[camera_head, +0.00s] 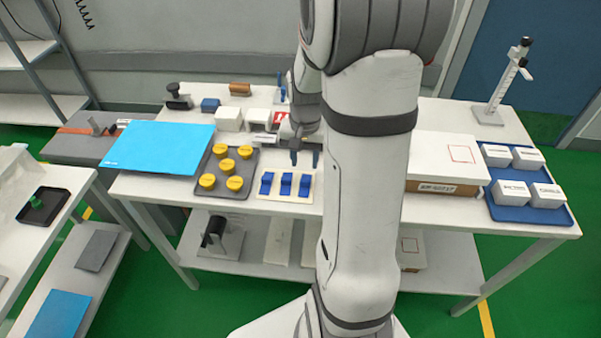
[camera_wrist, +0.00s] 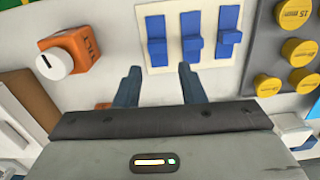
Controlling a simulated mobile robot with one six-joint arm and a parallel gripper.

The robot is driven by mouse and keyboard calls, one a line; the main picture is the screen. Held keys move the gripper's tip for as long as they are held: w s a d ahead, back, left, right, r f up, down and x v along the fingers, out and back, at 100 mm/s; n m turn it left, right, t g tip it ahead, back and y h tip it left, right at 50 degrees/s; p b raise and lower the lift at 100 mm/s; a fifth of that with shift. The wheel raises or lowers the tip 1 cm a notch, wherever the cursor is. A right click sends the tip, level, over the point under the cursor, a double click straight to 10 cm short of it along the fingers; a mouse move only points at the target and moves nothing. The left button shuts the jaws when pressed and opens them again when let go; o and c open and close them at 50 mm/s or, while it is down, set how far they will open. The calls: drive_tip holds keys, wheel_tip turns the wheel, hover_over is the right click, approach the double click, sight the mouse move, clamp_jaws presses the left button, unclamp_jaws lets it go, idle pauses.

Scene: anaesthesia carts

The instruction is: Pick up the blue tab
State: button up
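Three blue tabs stand in a row on a cream plate (camera_head: 284,198) on the table, right of the yellow knobs. They are the left tab (camera_head: 266,183), the middle tab (camera_head: 286,184) and the right tab (camera_head: 304,186). In the wrist view the order is reversed: the right tab (camera_wrist: 156,40) is leftmost, then the middle tab (camera_wrist: 191,36) and the left tab (camera_wrist: 228,32). My gripper (camera_head: 304,159) is open with nothing between its dark blue fingers. In the wrist view the gripper (camera_wrist: 160,80) lines up with the right tab, apart from it.
An orange box with a white knob (camera_wrist: 62,62) stands beside the plate in the wrist view. Yellow knobs sit on a grey plate (camera_head: 222,192). A bright blue sheet (camera_head: 160,147), a white-topped box (camera_head: 455,160) and a blue tray of white boxes (camera_head: 535,216) share the table. My arm hides part of it.

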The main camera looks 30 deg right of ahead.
sight(305, 180)
drive_tip(key=f, duration=0.7)
drive_tip(key=shift+s, duration=0.3)
drive_tip(key=shift+c, duration=0.5)
drive_tip(key=c, duration=0.6)
